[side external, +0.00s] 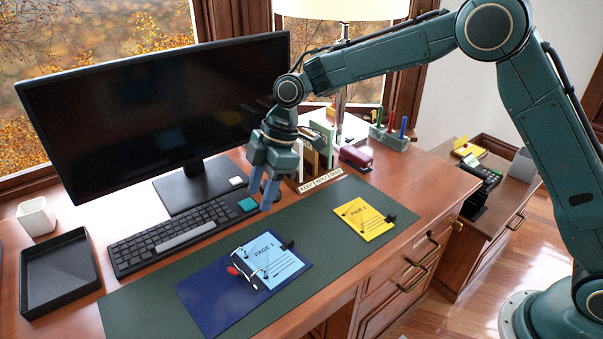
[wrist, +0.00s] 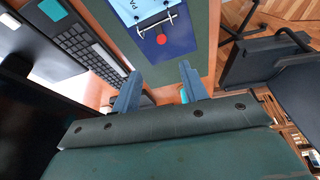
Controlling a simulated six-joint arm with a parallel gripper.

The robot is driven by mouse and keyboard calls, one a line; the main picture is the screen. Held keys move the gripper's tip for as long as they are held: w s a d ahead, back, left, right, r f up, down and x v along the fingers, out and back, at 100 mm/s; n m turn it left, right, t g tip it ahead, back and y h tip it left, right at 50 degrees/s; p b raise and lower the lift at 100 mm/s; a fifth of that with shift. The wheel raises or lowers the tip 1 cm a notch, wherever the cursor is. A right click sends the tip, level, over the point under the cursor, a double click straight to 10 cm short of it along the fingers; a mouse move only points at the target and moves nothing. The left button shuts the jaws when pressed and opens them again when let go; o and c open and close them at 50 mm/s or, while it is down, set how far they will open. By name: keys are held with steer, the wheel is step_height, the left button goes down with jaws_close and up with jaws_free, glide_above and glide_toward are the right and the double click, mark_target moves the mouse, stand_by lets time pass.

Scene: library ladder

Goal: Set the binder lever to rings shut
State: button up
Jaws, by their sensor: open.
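The dark blue binder (side external: 215,297) lies open on the green desk mat, with a light blue sheet marked PAGE 1 (side external: 270,260) by its metal rings. The binder lever (side external: 233,270) has a red tip at the left side of the ring mechanism. Its red end also shows in the wrist view (wrist: 161,39). My gripper (side external: 264,194) is open and empty, pointing down above the mat's back edge, behind and above the binder. Its two fingers also show apart in the wrist view (wrist: 160,88).
A yellow PAGE 2 sheet (side external: 363,218) lies on the mat (side external: 150,302) to the binder's right. The keyboard (side external: 178,238) and monitor (side external: 150,110) stand left of my gripper.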

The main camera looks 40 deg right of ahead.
steer(key=n+g, duration=0.1)
steer(key=n, duration=0.1)
glide_toward(232, 270)
steer(key=v, duration=0.3)
steer(key=shift+w+d+r, duration=0.15)
steer(key=shift+d+r, duration=0.1)
steer(key=x, duration=1.3)
steer(key=shift+a+f, duration=0.25)
steer(key=shift+f, duration=0.05)
jaws_close()
